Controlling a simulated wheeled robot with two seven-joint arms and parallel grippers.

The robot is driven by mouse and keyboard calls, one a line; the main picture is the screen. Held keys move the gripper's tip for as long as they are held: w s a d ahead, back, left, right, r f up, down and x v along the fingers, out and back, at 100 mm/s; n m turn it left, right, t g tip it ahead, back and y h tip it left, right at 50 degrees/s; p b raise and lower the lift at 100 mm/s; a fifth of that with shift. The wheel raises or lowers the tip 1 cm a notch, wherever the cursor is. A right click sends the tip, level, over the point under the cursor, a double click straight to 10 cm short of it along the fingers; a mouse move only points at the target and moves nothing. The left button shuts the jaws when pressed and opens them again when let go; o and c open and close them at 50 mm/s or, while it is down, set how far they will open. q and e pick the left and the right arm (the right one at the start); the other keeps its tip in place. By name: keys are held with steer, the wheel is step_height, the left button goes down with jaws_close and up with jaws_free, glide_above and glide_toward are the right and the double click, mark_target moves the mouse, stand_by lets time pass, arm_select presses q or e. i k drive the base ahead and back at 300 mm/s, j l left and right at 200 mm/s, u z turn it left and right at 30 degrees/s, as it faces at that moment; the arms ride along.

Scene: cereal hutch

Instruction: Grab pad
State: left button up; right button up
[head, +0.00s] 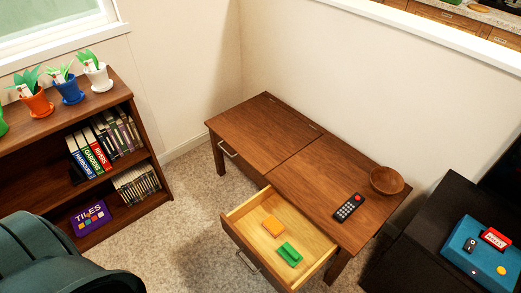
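A wooden table (290,158) stands against the wall with its right drawer (262,254) pulled open. Neither of my grippers is in the head view.
A black remote (349,207) and a wooden bowl (387,180) sit on the table's right part. A bookshelf (66,131) with potted plants stands left. A black cabinet (420,243) holding a blue case (477,254) stands right. A dark green rounded object (55,262) fills the lower left. Carpet between is clear.

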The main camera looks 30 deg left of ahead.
mark_target(289, 254)
steer(key=k+u, duration=0.2)
steer(key=u, duration=0.15)
steer(key=k+j+u, duration=0.1)
steer(key=u, duration=0.3)
steer(key=k, duration=0.05)
